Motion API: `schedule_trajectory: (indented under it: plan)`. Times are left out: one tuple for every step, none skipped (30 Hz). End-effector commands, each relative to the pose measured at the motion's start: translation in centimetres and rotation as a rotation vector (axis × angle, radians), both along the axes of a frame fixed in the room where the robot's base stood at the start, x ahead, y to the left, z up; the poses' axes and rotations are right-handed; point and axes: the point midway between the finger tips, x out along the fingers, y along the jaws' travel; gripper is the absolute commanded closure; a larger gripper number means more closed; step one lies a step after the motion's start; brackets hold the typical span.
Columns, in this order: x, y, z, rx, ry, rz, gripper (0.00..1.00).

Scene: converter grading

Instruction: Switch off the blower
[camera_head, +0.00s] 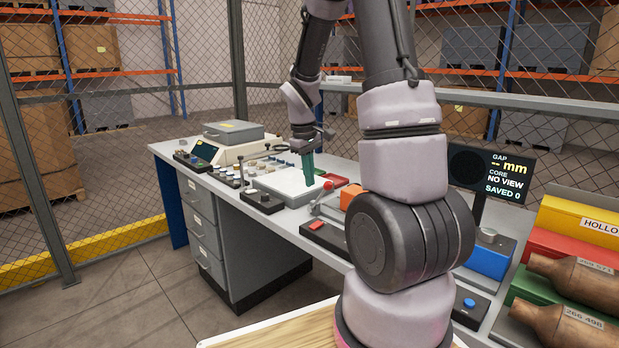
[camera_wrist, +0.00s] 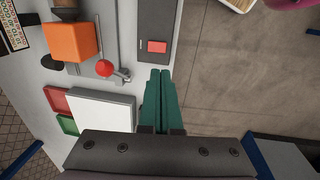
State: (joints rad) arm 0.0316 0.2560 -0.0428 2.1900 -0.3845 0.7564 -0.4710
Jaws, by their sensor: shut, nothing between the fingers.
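No label in view names the blower. A dark box with a red rocker switch (camera_head: 317,225) lies at the bench's front edge; the switch also shows in the wrist view (camera_wrist: 157,46). I cannot tell its on or off position. A lever with a red ball (camera_head: 328,185) stands behind it, left of the switch in the wrist view (camera_wrist: 105,68). My gripper (camera_head: 308,182) has teal fingers, shut and empty, pointing down over the bench near the white plate (camera_head: 268,181). In the wrist view the fingertips (camera_wrist: 160,72) appear just below the red switch, apart from it in the picture.
An orange block (camera_wrist: 70,42) and red (camera_wrist: 55,98) and green (camera_wrist: 67,125) trays lie around the lever. A black box with a knob (camera_head: 262,200) stands left of the switch. A display (camera_head: 493,175) stands at the right. The floor (camera_wrist: 240,80) beside the bench is clear.

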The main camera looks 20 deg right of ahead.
Motion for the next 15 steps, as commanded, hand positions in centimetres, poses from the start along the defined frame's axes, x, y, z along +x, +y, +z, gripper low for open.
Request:
schedule_trajectory:
  plan:
    - [0.0, 0.0, 0.0, 0.000, 0.000, 0.000, 1.00]
    - [0.0, 0.0, 0.0, 0.000, 0.000, 0.000, 1.00]
    - [0.0, 0.0, 0.0, 0.000, 0.000, 0.000, 1.00]
    - [0.0, 0.0, 0.0, 0.000, 0.000, 0.000, 1.00]
    - [0.0, 0.0, 0.0, 0.000, 0.000, 0.000, 1.00]
    - [0.0, 0.0, 0.0, 0.000, 0.000, 0.000, 1.00]
    - [0.0, 0.0, 0.0, 0.000, 0.000, 0.000, 1.00]
    - [0.0, -0.1, 0.0, 0.000, 0.000, 0.000, 1.00]
    - [0.0, -0.5, 0.1, -0.001, 0.000, -0.001, 1.00]
    - [0.0, -0.8, 0.1, 0.000, -0.002, -0.003, 1.00]
    - [0.0, -1.3, 0.2, 0.000, -0.002, -0.003, 1.00]
    - [0.0, -1.9, 0.3, 0.000, -0.003, -0.005, 1.00]
    - [0.0, -2.3, 0.4, 0.000, -0.003, -0.003, 1.00]
    - [-0.1, -2.5, 0.4, 0.000, -0.003, -0.003, 1.00]
    - [-0.1, -2.5, 0.4, 0.000, -0.002, -0.002, 1.00]
